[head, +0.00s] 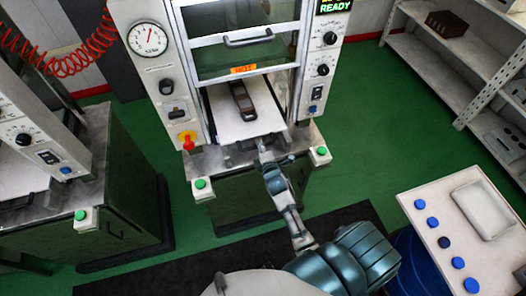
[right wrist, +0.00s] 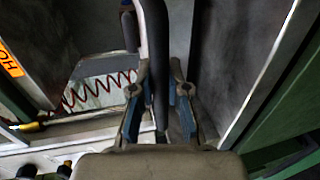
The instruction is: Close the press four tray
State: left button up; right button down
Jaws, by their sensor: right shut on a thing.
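The press (head: 196,75) stands upright in the head view, with a READY display at its upper right. Its pale tray (head: 222,122) extends forward out of the opening below the window door. A dark brown mould (head: 243,101) lies on the tray. My right gripper (head: 262,146) is at the tray's front edge. In the right wrist view, my right gripper's fingers (right wrist: 160,105) are shut on a dark handle bar (right wrist: 155,45) that stands between them. My left gripper is not in view.
Green buttons (head: 201,184) flank the press front, and a red stop knob (head: 187,140) is at its left. A second press (head: 45,140) stands at left. A white table (head: 450,225) with blue discs and a pale tray is at right. Shelves (head: 455,50) stand behind. Green floor lies between.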

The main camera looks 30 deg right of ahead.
jog(key=shift+w, duration=0.5)
jog(key=shift+s+a+r, duration=0.1)
jog(key=c, duration=1.1)
grip_release()
jog(key=shift+a, duration=0.1)
jog(key=shift+c, duration=0.2)
jog(key=shift+a, duration=0.1)
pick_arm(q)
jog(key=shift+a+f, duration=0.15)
pick_arm(e)
jog(key=v, duration=1.1)
jog(key=shift+s+a, duration=0.2)
jog(key=shift+s, duration=0.1)
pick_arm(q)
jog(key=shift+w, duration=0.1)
pick_arm(e)
jog(key=shift+d, duration=0.15)
